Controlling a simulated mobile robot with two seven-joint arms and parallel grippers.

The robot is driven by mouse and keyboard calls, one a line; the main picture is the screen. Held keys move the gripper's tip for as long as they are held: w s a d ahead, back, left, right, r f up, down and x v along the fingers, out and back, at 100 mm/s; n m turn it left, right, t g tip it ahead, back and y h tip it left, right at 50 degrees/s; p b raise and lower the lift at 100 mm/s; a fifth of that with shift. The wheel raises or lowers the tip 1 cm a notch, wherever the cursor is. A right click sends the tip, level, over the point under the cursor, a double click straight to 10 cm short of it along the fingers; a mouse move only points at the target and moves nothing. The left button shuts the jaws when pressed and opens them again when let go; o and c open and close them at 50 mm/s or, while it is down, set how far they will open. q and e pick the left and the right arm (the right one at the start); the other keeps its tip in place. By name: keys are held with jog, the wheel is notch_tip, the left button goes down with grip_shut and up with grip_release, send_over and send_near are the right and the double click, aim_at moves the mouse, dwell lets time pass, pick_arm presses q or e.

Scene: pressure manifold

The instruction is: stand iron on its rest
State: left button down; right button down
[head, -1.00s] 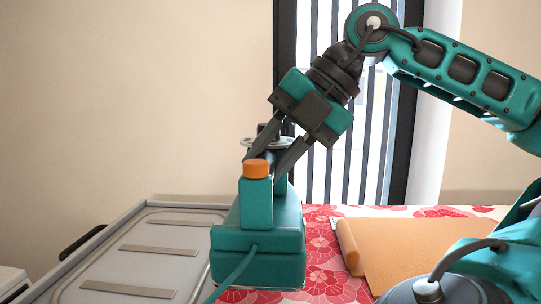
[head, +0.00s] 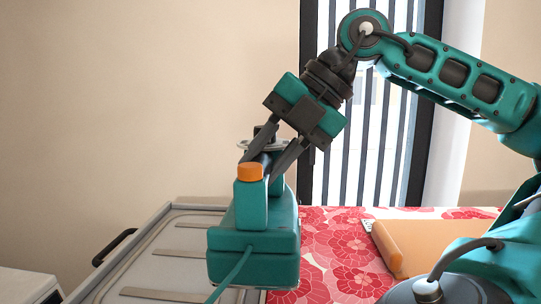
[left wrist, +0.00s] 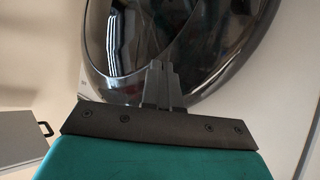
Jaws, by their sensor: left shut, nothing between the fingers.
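The teal iron (head: 253,240), with an orange cap (head: 250,172) and a cord at its near end, is in the middle of the head view. My right gripper (head: 263,162) reaches down from the right, its two fingers shut around the iron's dark handle. The iron looks level, in front of the edge between a grey metal tray and a red flowered cover. The tray (head: 143,266), with metal strips, looks like the rest. I cannot tell the gap under the iron. My left gripper (left wrist: 160,80) is shut and empty in the left wrist view.
The red flowered cover (head: 340,250) lies to the right, with an orange cloth (head: 440,232) and its rolled edge (head: 387,248) on it. A dark round glass door (left wrist: 180,45) is close beyond my left fingers. A barred window (head: 370,140) stands behind.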

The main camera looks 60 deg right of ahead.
jog(key=w+a+f+p, duration=0.2)
jog(key=w+p, duration=0.6)
jog(key=w, duration=0.7)
notch_tip(320, 180, down, 6)
jog(key=b, duration=0.5)
